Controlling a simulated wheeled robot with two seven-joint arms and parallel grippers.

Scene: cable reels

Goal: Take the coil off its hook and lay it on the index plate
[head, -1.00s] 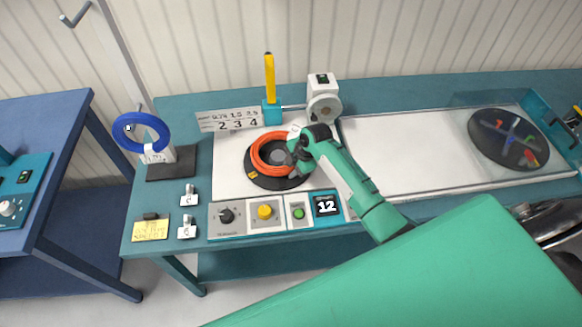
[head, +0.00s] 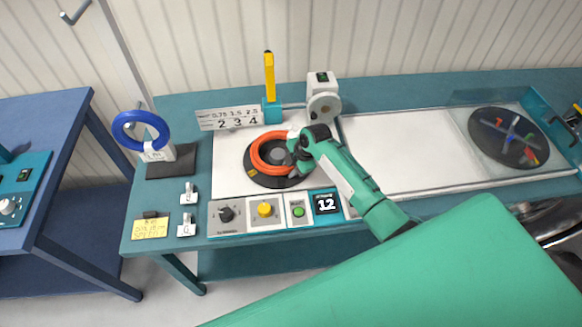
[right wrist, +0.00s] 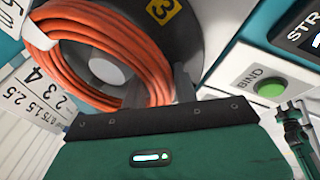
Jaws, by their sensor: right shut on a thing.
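An orange coil (head: 260,149) lies on the dark round index plate (head: 262,179) on the bench, around the plate's grey hub. My right gripper (head: 297,150) is at the right side of the coil, shut on it. In the right wrist view the coil (right wrist: 88,28) passes between the fingers, over the dark plate (right wrist: 180,30) marked with a yellow 3. A blue coil (head: 122,132) hangs on a stand (head: 172,164) at the bench's left end. My left gripper is not in view.
A panel with knobs and a green button (head: 298,212) runs along the front edge. Behind the plate stand a yellow lever (head: 269,75), a number sign (head: 229,119) and a grey motor unit (head: 323,103). A clear white surface (head: 415,143) lies to the right.

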